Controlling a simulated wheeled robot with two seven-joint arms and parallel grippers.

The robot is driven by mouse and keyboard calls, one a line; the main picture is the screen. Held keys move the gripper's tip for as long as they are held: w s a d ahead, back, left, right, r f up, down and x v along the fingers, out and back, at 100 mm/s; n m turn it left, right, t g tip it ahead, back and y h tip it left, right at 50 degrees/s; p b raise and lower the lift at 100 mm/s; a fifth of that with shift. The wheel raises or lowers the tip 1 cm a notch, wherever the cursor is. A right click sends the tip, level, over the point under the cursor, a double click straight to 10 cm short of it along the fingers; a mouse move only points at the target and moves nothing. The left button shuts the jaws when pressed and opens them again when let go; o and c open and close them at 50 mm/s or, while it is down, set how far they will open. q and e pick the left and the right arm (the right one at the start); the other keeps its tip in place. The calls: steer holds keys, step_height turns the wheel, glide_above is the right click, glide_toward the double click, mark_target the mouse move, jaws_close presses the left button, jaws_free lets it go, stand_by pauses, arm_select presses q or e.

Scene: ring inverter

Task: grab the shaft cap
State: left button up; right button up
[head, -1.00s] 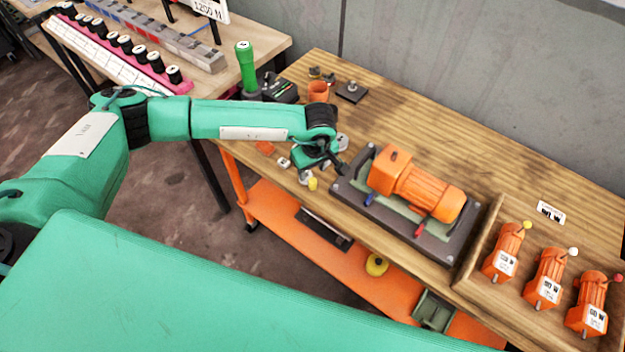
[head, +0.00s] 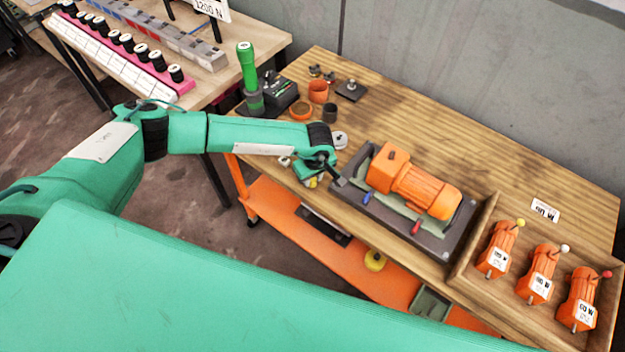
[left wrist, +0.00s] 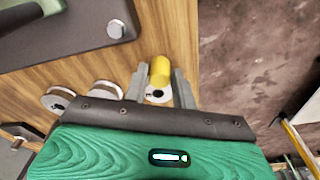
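A small yellow cylinder, which looks like the shaft cap (left wrist: 160,70), stands near the table's front edge. In the left wrist view it is between the two fingertips of my left gripper (left wrist: 161,80). The fingers are apart, one on each side of it, and I cannot tell if either touches. A pale ring with a dark hole (left wrist: 158,95) shows just beside the cap, between the fingers. In the head view my left gripper (head: 322,178) is low over the front edge, left of the motor plate, and mostly hides the cap. My right gripper is not in view.
An orange motor (head: 412,186) sits on a dark plate (head: 448,240) just right of the gripper. Two round metal pieces (left wrist: 106,91) lie close to the left finger. An orange cup (head: 318,91) stands farther back. A wooden tray (head: 487,215) holds orange units at the right.

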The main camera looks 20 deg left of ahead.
arm_select(q)
jaws_close()
steer(key=shift+r, duration=0.1)
